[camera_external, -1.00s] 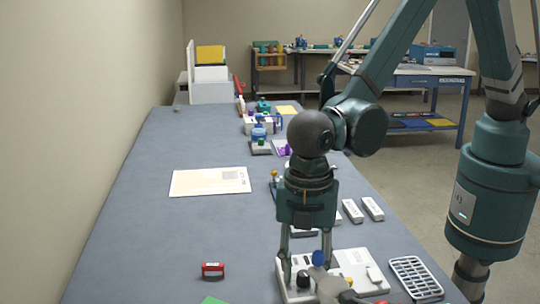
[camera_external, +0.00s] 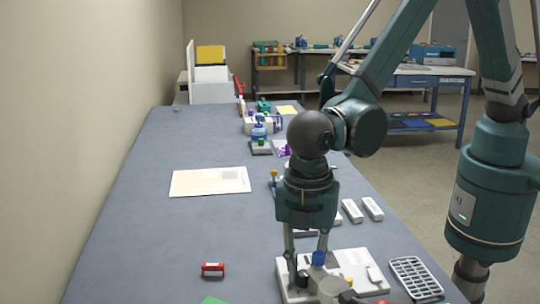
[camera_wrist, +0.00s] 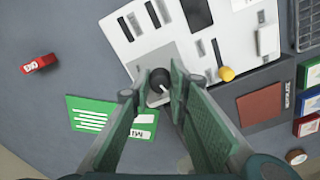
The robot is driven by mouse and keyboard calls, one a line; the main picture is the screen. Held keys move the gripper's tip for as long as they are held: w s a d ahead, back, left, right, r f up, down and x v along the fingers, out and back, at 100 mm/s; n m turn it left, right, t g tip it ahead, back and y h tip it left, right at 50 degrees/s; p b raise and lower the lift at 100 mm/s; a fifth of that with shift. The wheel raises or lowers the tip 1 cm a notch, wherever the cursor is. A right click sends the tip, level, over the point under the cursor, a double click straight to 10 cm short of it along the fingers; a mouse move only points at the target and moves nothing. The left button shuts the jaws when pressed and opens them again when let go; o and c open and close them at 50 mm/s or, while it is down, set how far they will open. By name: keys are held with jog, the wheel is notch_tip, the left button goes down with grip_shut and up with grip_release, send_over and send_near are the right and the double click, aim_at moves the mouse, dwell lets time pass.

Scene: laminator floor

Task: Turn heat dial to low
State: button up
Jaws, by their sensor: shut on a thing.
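The heat dial (camera_wrist: 159,80) is a round black knob with a pale pointer mark, on the near corner of a white control panel (camera_wrist: 125,45). It also shows as a black knob in the external view (camera_external: 302,279), partly behind a finger. My gripper (camera_wrist: 160,86) points down over the panel, with one green finger on each side of the dial, shut on it. In the external view my gripper (camera_external: 306,262) is at the panel's front left part. The pointer mark slants to the lower right in the wrist view. Any heat markings around the dial are hidden or too small to read.
A red block (camera_external: 212,269) and a green card (camera_wrist: 110,118) lie nearby. A grey rack (camera_external: 416,278) sits to the right.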

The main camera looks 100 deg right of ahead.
aim_at(304, 272)
jog(key=m+b, duration=0.2)
jog(key=m, duration=0.2)
jog(key=shift+f, duration=0.1)
jog(key=m+b, duration=0.2)
jog(key=m, duration=0.3)
dwell(0.4)
jog(key=o, duration=0.9)
jog(key=shift+r, duration=0.2)
jog(key=shift+r, duration=5.95)
